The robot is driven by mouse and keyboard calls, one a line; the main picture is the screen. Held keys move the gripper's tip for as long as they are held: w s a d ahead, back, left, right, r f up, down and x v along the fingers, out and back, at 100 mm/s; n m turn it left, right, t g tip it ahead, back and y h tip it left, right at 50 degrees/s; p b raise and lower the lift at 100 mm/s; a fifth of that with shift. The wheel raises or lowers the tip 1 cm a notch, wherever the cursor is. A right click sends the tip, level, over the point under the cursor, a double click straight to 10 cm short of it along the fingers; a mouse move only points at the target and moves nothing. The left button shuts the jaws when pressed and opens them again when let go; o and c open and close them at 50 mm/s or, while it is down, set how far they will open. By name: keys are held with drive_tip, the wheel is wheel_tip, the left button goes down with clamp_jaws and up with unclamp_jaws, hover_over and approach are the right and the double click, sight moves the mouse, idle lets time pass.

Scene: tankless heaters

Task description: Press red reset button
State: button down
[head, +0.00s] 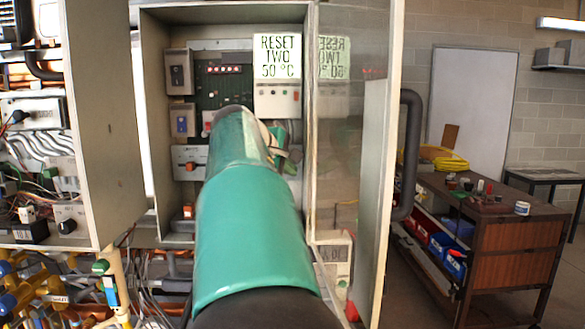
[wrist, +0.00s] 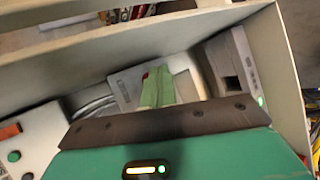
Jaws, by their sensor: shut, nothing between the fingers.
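In the head view a sign reading RESET TWO 50 °C (head: 277,56) hangs in the open cabinet. Below it is a white control box (head: 277,101) with a row of small buttons, including a small red one (head: 296,95). My gripper (wrist: 160,75) shows in the wrist view as two pale green fingers, shut together and empty. A red spot (wrist: 146,75) shows just left of the fingertips, against a light grey box (wrist: 125,88); I cannot tell if it is a button or if the fingers touch it. In the head view my arm hides most of the gripper.
The cabinet door (head: 375,150) stands open on the right. An orange-red switch (head: 190,166) sits on a lower left panel. A second cabinet with wiring (head: 35,150) is at the left. A wooden workbench (head: 490,215) stands at the right, with clear floor beside it.

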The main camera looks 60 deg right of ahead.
drive_tip(key=a, duration=0.1)
drive_tip(key=s+a, duration=0.1)
drive_tip(key=a, duration=0.1)
drive_tip(key=s+a, duration=0.1)
drive_tip(key=shift+s+a, duration=0.1)
drive_tip(key=shift+a, duration=0.1)
idle(0.9)
drive_tip(key=w+a+f+t+y, duration=0.25)
drive_tip(key=a+f, duration=0.25)
drive_tip(key=a, duration=0.3)
drive_tip(key=w+a+f+t+y, duration=0.15)
drive_tip(key=w+a+f, duration=0.25)
drive_tip(key=a, duration=0.5)
drive_tip(key=w+a+f+t+y, duration=0.1)
drive_tip(key=w+a+f+t, duration=0.15)
drive_tip(key=a+f, duration=0.4)
drive_tip(key=s+a+f+y, duration=0.2)
drive_tip(key=a+f, duration=0.4)
drive_tip(key=a, duration=0.5)
drive_tip(key=s+a+f+y, duration=0.3)
drive_tip(key=a+f, duration=0.3)
drive_tip(key=a, duration=0.6)
drive_tip(key=shift+a+f+y, duration=0.2)
drive_tip(key=shift+f+y, duration=0.15)
drive_tip(key=shift+y, duration=0.35)
drive_tip(key=shift+s+t, duration=0.25)
